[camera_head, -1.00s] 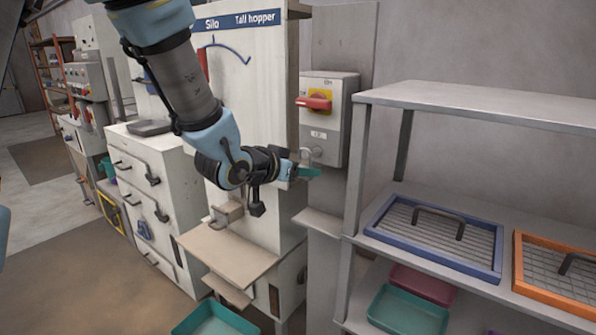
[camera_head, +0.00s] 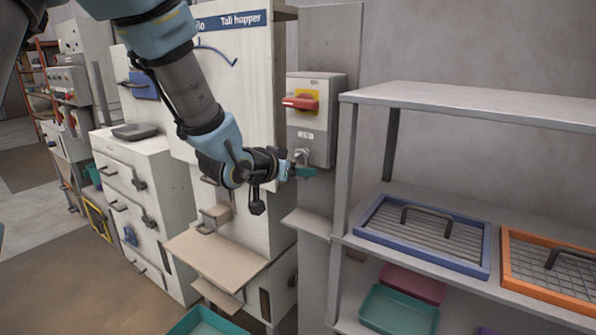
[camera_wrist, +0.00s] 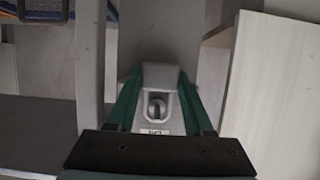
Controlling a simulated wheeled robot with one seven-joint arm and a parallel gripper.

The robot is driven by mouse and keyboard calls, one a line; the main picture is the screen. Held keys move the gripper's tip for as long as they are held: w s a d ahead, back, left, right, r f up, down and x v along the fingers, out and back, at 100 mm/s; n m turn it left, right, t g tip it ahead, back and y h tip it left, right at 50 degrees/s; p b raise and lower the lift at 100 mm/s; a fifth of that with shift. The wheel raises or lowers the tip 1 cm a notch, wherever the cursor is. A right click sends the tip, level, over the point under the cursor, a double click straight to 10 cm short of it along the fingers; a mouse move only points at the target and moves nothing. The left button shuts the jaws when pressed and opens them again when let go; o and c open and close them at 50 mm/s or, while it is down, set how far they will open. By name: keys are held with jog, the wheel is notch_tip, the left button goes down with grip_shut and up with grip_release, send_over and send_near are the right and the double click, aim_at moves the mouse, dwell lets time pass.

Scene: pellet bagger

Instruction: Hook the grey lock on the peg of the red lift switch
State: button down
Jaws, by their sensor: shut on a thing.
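The red lift switch (camera_head: 300,102) is a red handle on a yellow plate, on a grey wall box. My gripper (camera_head: 302,172), with green fingers, is at the lower part of this box, below the handle. It is shut on the small grey lock (camera_head: 301,154), whose upper part shows just above the fingers, in front of the peg's place. In the wrist view the grey lock (camera_wrist: 162,75) sits between the two green fingertips, with a dark rounded opening below it. The peg is not clearly distinguishable; I cannot tell whether the shackle is around it.
A grey shelf (camera_head: 440,97) stands close on the right, with a blue-rimmed tray (camera_head: 480,272) and an orange-rimmed tray (camera_head: 570,299). The white hopper cabinet (camera_head: 255,80) is just left of the switch box. A small beige ledge (camera_head: 215,255) juts out below my arm.

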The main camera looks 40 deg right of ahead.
dwell(0.3)
jog(key=shift+c, duration=1)
grip_release()
jog(key=b+v, duration=0.2)
jog(key=v, duration=0.9)
jog(key=w+a+f+n+t+y, duration=0.2)
jog(key=w+a+f+n+y, duration=0.15)
jog(key=w+a, duration=0.4)
jog(key=w+a+f+n+t+y, duration=0.1)
jog(key=w+a+f+n+y, duration=0.3)
jog(key=a, duration=0.7)
jog(key=s+a+f+n+g+y, duration=0.1)
jog(key=a+f+n, duration=0.1)
jog(key=a, duration=0.5)
jog(key=s+a+f+n+g+y, duration=0.2)
jog(key=a, duration=0.6)
jog(key=s+a+f+n+g+y, duration=0.1)
jog(key=s+a+f+n+y, duration=0.1)
jog(key=a, duration=0.5)
jog(key=shift+s+a+g, duration=0.25)
jog(key=shift+a+g, duration=0.1)
jog(key=shift+g, duration=0.05)
